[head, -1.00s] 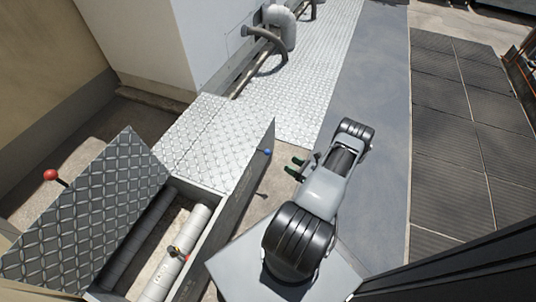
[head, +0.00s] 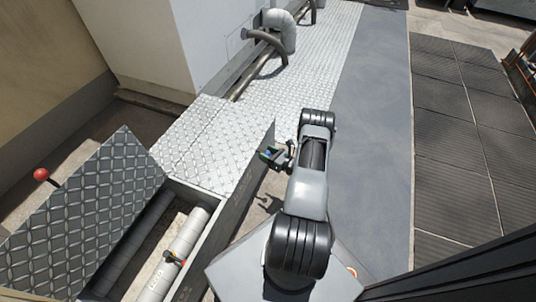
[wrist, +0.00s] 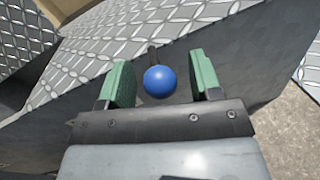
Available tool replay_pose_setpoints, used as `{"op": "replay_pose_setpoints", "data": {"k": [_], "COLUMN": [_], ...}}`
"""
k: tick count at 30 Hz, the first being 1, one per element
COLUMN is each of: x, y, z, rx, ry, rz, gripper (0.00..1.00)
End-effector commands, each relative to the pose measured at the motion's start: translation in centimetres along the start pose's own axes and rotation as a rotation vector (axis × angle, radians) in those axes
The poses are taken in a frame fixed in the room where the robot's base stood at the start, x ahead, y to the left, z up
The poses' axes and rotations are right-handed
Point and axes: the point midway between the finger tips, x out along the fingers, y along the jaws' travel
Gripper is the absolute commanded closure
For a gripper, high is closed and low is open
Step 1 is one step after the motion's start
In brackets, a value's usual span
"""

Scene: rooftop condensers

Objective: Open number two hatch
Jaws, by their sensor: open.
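A blue ball knob (wrist: 160,82) on a short dark stem shows in the wrist view, next to the edge of a shut diamond-plate hatch (head: 212,140). My gripper (head: 266,156) is beside that hatch's right edge in the head view. In the wrist view its green fingers (wrist: 162,76) are open, one on each side of the knob, with gaps on both sides. I cannot tell how deep the knob sits between them. In the head view the gripper mostly hides the knob. I see no hatch number.
A raised diamond-plate hatch (head: 85,215) with a red ball knob (head: 41,175) stands open at left. Its trench holds pale pipes (head: 190,232) and a small valve (head: 173,258). Grey walkway (head: 370,130) lies clear at right.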

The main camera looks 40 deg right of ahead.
Motion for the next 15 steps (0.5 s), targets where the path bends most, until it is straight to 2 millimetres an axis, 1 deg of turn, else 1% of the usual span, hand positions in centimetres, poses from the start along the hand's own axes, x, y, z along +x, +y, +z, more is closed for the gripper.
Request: {"op": "replay_pose_setpoints", "data": {"k": [7,8,15], "x": [0.05,0.05,0.03], "y": [0.00,0.00,0.00], "z": [0.02,0.02,0.01], "rx": [0.000,0.000,0.000], "ry": [0.000,0.000,0.000], "rz": [0.000,0.000,0.000], "gripper": [0.42,0.44,0.67]}}
